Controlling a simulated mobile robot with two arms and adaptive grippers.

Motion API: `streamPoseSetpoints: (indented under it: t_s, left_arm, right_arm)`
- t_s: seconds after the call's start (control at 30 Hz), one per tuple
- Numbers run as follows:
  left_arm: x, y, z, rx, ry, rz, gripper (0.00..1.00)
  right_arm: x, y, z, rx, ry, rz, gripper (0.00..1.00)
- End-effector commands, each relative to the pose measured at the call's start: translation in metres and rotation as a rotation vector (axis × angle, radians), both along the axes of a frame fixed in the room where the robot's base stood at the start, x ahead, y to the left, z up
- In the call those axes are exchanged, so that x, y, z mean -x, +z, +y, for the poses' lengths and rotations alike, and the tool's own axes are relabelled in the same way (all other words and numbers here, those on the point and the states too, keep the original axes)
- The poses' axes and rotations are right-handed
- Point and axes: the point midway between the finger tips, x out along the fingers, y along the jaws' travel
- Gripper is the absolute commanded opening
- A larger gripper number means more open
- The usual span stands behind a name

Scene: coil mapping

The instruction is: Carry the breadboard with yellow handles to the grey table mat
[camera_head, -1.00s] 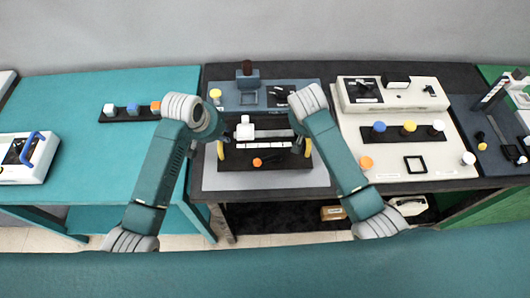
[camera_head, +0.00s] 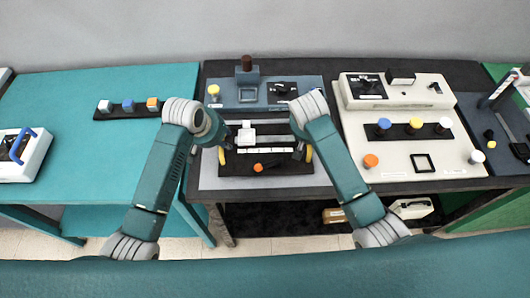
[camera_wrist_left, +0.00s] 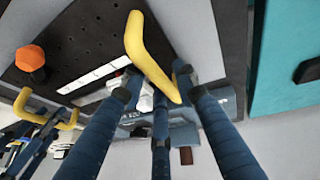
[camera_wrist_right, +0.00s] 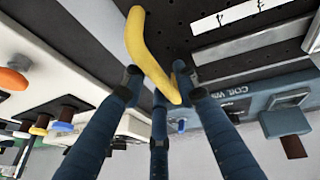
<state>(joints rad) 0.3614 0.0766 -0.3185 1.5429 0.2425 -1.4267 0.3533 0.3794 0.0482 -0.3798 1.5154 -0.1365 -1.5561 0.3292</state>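The breadboard (camera_head: 291,168) is a black perforated board with a white block (camera_head: 246,135), a white strip and an orange knob (camera_head: 258,167). A yellow handle stands at each side: left (camera_wrist_left: 138,42), right (camera_wrist_right: 138,42). The board is over the grey table mat (camera_head: 325,178); I cannot tell whether it touches the mat. My left gripper (camera_wrist_left: 156,84) has its fingers closed around the left handle, my right gripper (camera_wrist_right: 156,84) around the right one. In the head view the left gripper (camera_head: 224,140) is partly seen; the right fingers are mostly hidden by the arm.
A blue-grey panel (camera_head: 230,97) with a yellow knob and a dark post stands behind the board. A cream unit (camera_head: 395,155) with coloured knobs is close on the right. The teal table (camera_head: 75,95) on the left holds a strip of small blocks (camera_head: 125,113).

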Motion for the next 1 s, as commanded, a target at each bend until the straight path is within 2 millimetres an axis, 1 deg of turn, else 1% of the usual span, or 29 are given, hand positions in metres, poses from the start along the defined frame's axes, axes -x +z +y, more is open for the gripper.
streamPoseSetpoints:
  t_s: [0.27,0.37,0.47,0.8,0.9,1.0]
  left_arm:
    - [0.001,0.001,0.000,0.000,-0.001,0.002,0.37]
    - [0.002,0.005,0.000,0.001,-0.001,0.001,0.37]
    - [0.006,0.016,0.003,0.000,-0.002,-0.002,0.37]
    - [0.032,0.080,0.016,0.001,-0.001,-0.004,0.37]
    - [0.039,0.094,0.019,-0.001,-0.001,-0.003,0.37]
    - [0.043,0.104,0.021,0.000,-0.002,-0.001,0.37]
  right_arm:
    - [-0.001,0.002,0.000,0.000,-0.001,-0.002,0.37]
    - [-0.001,0.002,0.000,-0.001,-0.001,-0.003,0.37]
    - [-0.001,0.002,0.000,-0.001,-0.001,-0.003,0.37]
    - [-0.001,0.002,0.000,-0.001,-0.001,-0.003,0.37]
    - [-0.001,0.002,0.000,-0.001,-0.001,-0.003,0.37]
    - [-0.001,0.002,0.000,-0.001,-0.001,-0.003,0.37]
